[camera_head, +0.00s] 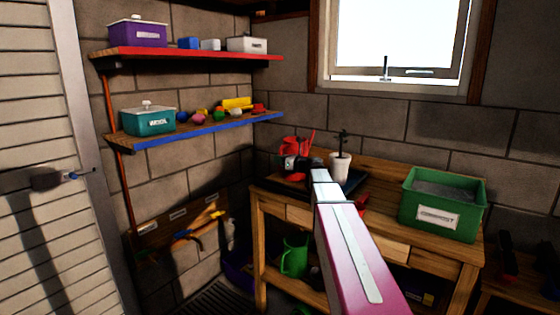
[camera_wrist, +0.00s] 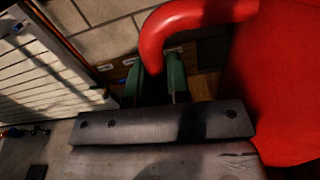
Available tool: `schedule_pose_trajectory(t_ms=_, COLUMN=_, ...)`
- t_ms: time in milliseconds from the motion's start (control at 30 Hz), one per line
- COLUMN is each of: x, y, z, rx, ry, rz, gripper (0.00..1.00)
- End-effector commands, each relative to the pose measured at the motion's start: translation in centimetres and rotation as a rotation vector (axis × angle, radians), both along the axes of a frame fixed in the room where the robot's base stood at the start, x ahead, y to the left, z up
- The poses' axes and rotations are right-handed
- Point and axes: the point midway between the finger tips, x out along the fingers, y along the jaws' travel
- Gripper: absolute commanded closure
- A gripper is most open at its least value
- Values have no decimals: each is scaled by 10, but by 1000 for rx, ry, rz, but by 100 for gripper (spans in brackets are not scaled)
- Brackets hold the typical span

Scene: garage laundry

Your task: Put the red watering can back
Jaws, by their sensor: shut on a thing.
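The red watering can (camera_head: 294,145) is at the back left of the wooden bench in the head view, partly hidden behind my gripper (camera_head: 291,163). In the wrist view its thick curved handle (camera_wrist: 190,20) and large body (camera_wrist: 285,85) fill the upper right. My gripper (camera_wrist: 157,75) is shut on the can's handle, with the green fingers at the handle's lower end. Whether the can touches the bench or hangs just above it, I cannot tell.
A white plant pot (camera_head: 340,167) stands close right of the can, by a dark tray (camera_head: 355,182). A green bin (camera_head: 441,205) sits on the bench's right. A green watering can (camera_head: 294,256) is underneath. Red (camera_head: 200,52) and blue-edged (camera_head: 200,131) shelves hang left.

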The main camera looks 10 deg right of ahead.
Motion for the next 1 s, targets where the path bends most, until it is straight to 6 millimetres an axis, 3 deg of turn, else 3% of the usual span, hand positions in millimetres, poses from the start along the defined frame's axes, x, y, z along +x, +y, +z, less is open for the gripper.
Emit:
schedule_pose_trajectory(t_ms=167, x=0, y=0, z=-1, rx=-1, ry=-1, rz=0, gripper=100)
schedule_pose_trajectory(t_ms=200, x=0, y=0, z=-2, rx=0, ry=0, rz=0, gripper=80)
schedule_pose_trajectory(t_ms=267, x=0, y=0, z=-2, rx=0, ry=0, rz=0, gripper=60)
schedule_pose_trajectory(t_ms=300, x=0, y=0, z=-2, rx=0, ry=0, rz=0, gripper=58)
schedule_pose_trajectory(t_ms=633, x=0, y=0, z=1, rx=0, ry=0, rz=0, gripper=58)
schedule_pose_trajectory(t_ms=1000, x=-47, y=-44, z=0, rx=0, ry=0, rz=-3, gripper=58)
